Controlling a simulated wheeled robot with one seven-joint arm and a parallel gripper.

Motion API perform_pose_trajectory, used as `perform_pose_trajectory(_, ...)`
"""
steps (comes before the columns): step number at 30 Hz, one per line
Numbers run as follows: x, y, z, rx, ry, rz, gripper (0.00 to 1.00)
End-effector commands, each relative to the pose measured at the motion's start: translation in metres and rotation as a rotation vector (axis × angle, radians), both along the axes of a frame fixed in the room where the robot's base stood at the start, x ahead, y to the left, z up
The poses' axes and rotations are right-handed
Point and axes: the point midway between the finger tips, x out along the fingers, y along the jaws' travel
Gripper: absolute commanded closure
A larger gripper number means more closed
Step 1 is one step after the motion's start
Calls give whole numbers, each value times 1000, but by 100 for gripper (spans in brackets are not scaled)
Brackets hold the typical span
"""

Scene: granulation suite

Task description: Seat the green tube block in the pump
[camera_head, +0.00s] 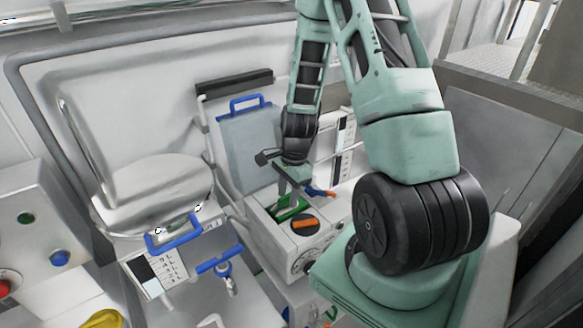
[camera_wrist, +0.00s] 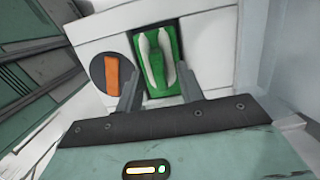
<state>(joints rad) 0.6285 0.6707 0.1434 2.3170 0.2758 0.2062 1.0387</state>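The green tube block (camera_wrist: 157,62), with a pale U-shaped tube on its face, lies in the dark square recess in the pump's white top. In the head view the green block (camera_head: 290,209) shows in the recess, partly hidden by my gripper. The pump (camera_head: 272,236) is a white box with an orange knob (camera_head: 305,223) beside the recess. My gripper (camera_wrist: 158,70) is over the recess, its fingers apart on either side of the block; it also shows in the head view (camera_head: 289,185). I see no clear grip. Whether the block sits fully down I cannot tell.
A blue-handled clear panel (camera_head: 249,135) stands behind the pump. A blue valve handle (camera_head: 220,262) and a labelled unit with a blue handle (camera_head: 172,233) are to its left. A small blue and orange fitting (camera_head: 320,192) is close to the right of my gripper.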

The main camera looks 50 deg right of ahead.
Motion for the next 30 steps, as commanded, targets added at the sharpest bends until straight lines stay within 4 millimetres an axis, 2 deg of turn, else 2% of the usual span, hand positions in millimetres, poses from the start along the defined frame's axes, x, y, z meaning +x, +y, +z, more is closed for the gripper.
perform_pose_trajectory(8,0,-7,44,-6,-7,1,62)
perform_pose_trajectory(21,-4,-20,134,-4,-7,0,62)
perform_pose_trajectory(25,-5,-22,152,-2,-5,0,62)
perform_pose_trajectory(30,-6,-24,163,-1,-2,1,62)
